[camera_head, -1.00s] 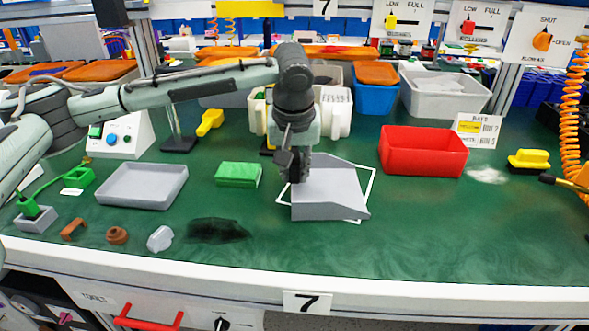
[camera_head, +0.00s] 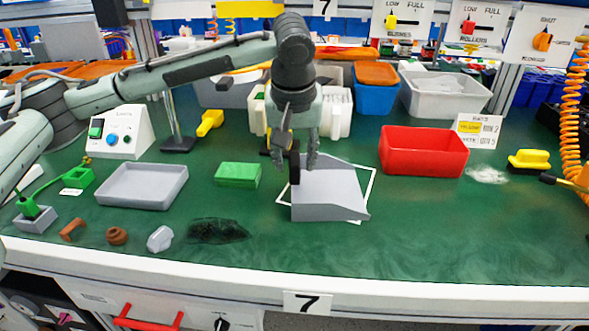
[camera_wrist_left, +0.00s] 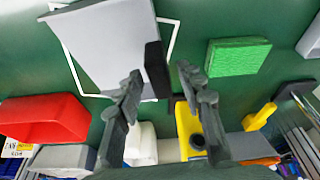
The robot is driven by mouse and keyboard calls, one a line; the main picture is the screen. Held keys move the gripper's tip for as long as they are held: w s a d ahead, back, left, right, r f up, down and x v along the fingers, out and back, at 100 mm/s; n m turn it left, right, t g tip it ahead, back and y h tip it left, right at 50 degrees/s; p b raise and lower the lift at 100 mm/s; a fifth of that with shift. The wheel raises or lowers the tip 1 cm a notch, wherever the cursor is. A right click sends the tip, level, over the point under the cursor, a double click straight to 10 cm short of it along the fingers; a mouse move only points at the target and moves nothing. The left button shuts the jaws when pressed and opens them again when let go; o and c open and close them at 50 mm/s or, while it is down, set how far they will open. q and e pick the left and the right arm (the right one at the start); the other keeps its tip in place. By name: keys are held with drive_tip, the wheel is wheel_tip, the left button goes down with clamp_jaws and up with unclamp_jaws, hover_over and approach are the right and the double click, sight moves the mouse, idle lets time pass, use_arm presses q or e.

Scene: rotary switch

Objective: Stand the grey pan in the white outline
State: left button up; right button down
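The grey pan (camera_head: 328,195) rests on the green bench top over the white outline (camera_head: 371,188). It sits somewhat turned against the outline, and its front right corner reaches past the line. Its short black handle (camera_head: 294,168) is at its left side. My left gripper (camera_head: 300,160) is open just above the handle, pointing down. In the left wrist view the fingers (camera_wrist_left: 158,78) are apart, with the black handle (camera_wrist_left: 156,68) showing between them and the grey pan (camera_wrist_left: 105,45) beyond. The wrist view also shows the white outline (camera_wrist_left: 173,45). My right gripper is not in view.
A red bin (camera_head: 423,152) stands to the right of the pan. A green block (camera_head: 238,175) and a grey tray (camera_head: 142,187) are to the left. Dark debris (camera_head: 217,231) lies in front left. A yellow brush (camera_head: 528,161) is far right. The front right bench is clear.

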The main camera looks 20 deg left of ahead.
use_arm(q)
drive_tip(key=v, duration=0.8)
drive_tip(key=shift+s, duration=0.1)
